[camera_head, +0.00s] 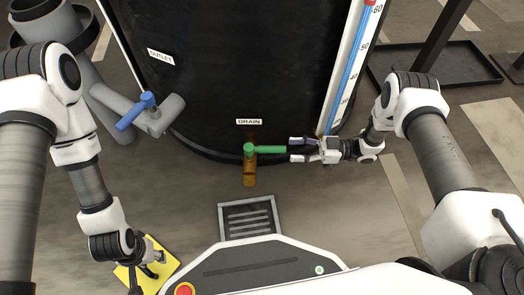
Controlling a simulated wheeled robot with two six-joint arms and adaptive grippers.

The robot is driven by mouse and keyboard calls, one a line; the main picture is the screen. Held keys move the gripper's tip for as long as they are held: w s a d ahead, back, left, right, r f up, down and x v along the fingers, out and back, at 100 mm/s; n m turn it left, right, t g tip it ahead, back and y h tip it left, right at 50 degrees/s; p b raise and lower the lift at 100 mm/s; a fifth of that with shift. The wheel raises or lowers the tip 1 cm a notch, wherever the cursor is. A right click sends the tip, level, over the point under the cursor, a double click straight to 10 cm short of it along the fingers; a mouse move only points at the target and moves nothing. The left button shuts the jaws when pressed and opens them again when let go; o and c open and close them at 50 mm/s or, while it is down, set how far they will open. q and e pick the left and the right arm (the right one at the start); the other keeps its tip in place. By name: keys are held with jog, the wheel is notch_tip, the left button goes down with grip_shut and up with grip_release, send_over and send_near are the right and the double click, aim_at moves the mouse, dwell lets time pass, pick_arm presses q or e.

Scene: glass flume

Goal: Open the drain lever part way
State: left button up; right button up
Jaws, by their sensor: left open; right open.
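The green drain lever (268,149) sits on a brass drain valve (250,172) at the foot of the dark tank, below the DRAIN label (249,122). The lever points right, across the valve's outlet. My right gripper (294,150) is open at the lever's right end, with one finger on either side of the tip; whether they touch it I cannot tell. My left gripper (154,266) is open and low at the left, over a yellow pad (166,268), away from the lever.
A blue outlet lever (135,111) sits on a grey pipe (160,118) left of the drain. A blue level gauge (346,70) stands on the tank's right. A floor grate (249,217) lies below the drain. A black tray (440,68) is at the upper right.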

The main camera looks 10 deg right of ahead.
aim_at(274, 149)
jog(key=a, duration=0.2)
jog(key=a+b, duration=0.1)
jog(key=a, duration=0.1)
jog(key=w+a+b, duration=0.1)
jog(key=a, duration=0.1)
jog(key=shift+a+f, duration=0.1)
jog(key=shift+a, duration=0.45)
grip_shut()
